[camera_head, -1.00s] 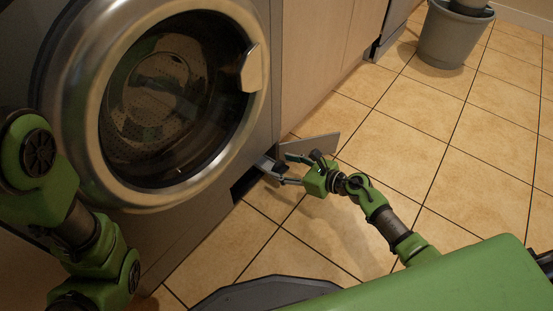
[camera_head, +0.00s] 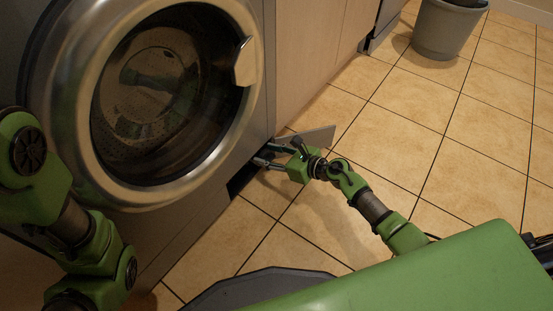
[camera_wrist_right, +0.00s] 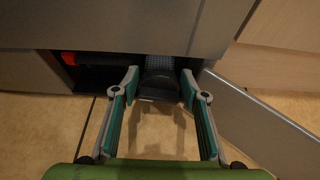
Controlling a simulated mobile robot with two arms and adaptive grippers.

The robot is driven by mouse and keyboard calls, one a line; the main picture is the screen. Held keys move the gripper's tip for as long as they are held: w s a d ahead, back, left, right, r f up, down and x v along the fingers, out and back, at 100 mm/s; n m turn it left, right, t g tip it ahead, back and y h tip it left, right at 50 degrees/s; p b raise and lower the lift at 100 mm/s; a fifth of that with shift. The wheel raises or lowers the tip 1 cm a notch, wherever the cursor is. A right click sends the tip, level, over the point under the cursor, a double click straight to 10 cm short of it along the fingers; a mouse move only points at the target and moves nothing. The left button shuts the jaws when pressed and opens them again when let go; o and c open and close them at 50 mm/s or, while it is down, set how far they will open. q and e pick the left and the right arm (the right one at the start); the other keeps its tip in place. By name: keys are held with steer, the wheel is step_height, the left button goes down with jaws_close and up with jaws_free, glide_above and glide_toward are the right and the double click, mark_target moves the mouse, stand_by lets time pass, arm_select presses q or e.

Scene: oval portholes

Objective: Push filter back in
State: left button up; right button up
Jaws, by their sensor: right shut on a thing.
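The filter (camera_wrist_right: 160,88) is a dark grey piece in the low opening (camera_wrist_right: 95,75) of the washing machine (camera_head: 200,205). In the right wrist view it sits between my fingertips, with a patterned grey part behind it inside the opening. Its front end is at the opening's lower edge; how deep it sits I cannot tell. My right gripper (camera_head: 266,155) is shut on the filter, one finger on each side, as the right wrist view (camera_wrist_right: 160,84) shows. In the head view the filter is mostly hidden by the fingers. My left arm shows at the left; its gripper is out of view.
The grey flap (camera_wrist_right: 260,120) stands open to the right of the opening, close to my right finger. A red part (camera_wrist_right: 69,59) shows at the opening's left end. A grey bin (camera_head: 445,30) stands far back. The tiled floor at right is clear.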

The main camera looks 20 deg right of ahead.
steer(key=shift+w+a, duration=0.2)
